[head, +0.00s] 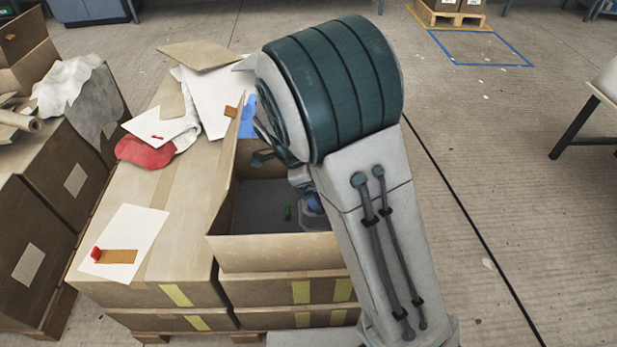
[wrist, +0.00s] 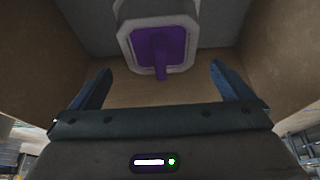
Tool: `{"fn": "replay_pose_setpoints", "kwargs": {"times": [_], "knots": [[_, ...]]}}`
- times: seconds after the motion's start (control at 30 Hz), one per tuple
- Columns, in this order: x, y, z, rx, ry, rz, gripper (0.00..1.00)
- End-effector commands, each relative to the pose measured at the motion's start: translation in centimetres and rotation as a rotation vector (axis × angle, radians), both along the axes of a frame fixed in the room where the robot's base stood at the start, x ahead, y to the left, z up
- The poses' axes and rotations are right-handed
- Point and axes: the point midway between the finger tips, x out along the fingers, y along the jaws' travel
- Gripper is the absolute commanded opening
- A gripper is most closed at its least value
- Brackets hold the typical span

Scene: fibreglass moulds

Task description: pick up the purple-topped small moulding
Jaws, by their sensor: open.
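The purple-topped small moulding (wrist: 143,48) shows in the wrist view at the top centre, a pale grey rounded block with a purple top and a purple bar. It stands on the grey floor inside an open cardboard box (head: 281,253). My gripper (wrist: 160,82) is open, with its two blue-dark fingers apart and nothing between them. The moulding lies just beyond the fingertips, roughly centred between them. In the head view the moulding (head: 311,207) is mostly hidden behind my arm, with a little pale grey and purple showing.
A small green piece (head: 287,213) lies on the box floor left of the moulding. The box's raised left flap (head: 228,185) and walls stand close around my gripper. A red cloth (head: 146,151) and papers lie on the cartons to the left. Open floor is at the right.

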Motion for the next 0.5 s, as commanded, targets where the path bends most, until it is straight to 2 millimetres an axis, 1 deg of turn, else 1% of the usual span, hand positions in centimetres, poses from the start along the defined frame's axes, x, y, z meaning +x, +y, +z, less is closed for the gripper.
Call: {"fn": "replay_pose_setpoints", "kwargs": {"times": [0.03,0.2,0.33,0.5], "knots": [[-0.1,-0.5,-1.3,-0.002,0.003,-0.001,1.0],[0.0,-1.6,-4.1,-0.002,0.003,-0.001,1.0],[0.0,-2.3,-5.6,-0.002,0.002,-0.001,1.0],[0.0,-2.7,-6.5,-0.001,0.0,0.001,1.0]]}}
